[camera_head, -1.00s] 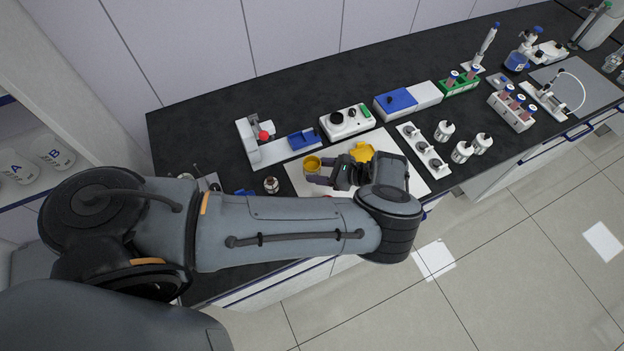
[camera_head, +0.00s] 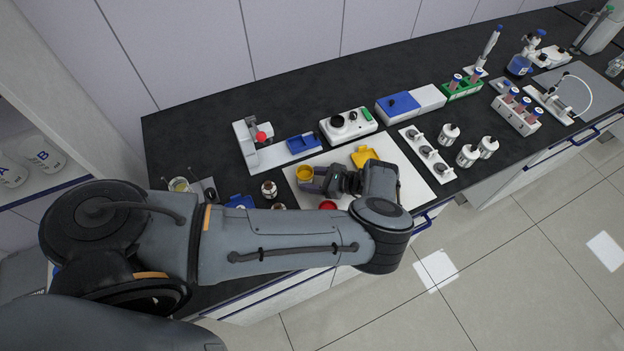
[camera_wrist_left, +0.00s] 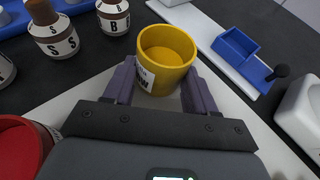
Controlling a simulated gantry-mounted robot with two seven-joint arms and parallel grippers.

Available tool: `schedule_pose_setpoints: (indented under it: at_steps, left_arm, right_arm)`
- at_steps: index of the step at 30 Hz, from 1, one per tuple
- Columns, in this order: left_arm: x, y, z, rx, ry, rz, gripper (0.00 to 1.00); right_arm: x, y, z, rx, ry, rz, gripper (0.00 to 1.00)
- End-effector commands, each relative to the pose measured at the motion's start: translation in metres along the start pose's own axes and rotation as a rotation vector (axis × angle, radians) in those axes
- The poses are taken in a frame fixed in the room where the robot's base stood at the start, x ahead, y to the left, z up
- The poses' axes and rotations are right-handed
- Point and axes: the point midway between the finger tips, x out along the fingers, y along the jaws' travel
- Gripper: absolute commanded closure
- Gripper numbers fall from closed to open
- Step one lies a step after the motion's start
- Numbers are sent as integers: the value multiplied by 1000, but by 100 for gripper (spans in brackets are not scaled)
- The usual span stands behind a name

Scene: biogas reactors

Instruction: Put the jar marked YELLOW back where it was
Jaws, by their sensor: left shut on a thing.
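The yellow jar (camera_head: 304,173) is at the left part of the white mat (camera_head: 405,187). In the left wrist view the yellow jar (camera_wrist_left: 172,77) is upright, looks empty, and has a white label partly hidden, ending in "OW". My left gripper (camera_head: 313,181) is shut on it, with one finger on each side in the left wrist view (camera_wrist_left: 160,88). I cannot tell whether the jar touches the mat. A flat yellow piece (camera_head: 364,156) lies on the mat's back part, to the right of the jar.
A red jar (camera_head: 327,205) stands close in front of my left gripper. Small labelled bottles (camera_wrist_left: 52,35) and a blue rack stand left of the mat. Behind are a white stand with a blue tray (camera_head: 301,144) and a white device (camera_head: 348,125). The mat's right part is clear.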

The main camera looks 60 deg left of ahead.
Motion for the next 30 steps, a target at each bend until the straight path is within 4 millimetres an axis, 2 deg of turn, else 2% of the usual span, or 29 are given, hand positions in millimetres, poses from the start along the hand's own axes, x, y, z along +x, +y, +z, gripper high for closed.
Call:
schedule_pose_setpoints:
  at_steps: [7,8,12,13,26,30]
  left_arm:
    - [2,0,-4,0,-1,0,79]
    - [1,0,-4,0,0,0,42]
    - [1,0,-3,0,0,0,21]
    - [1,0,-3,0,0,0,18]
    - [-2,0,2,0,0,0,18]
    - [-21,-1,-2,-1,4,-3,18]
  right_arm:
    - [5,1,2,-5,0,4,57]
    - [5,1,2,-6,0,5,57]
    - [4,2,2,-10,-1,7,57]
    - [4,2,2,-10,-1,8,57]
    - [-2,2,0,-7,-1,5,57]
    - [5,1,2,-4,1,3,57]
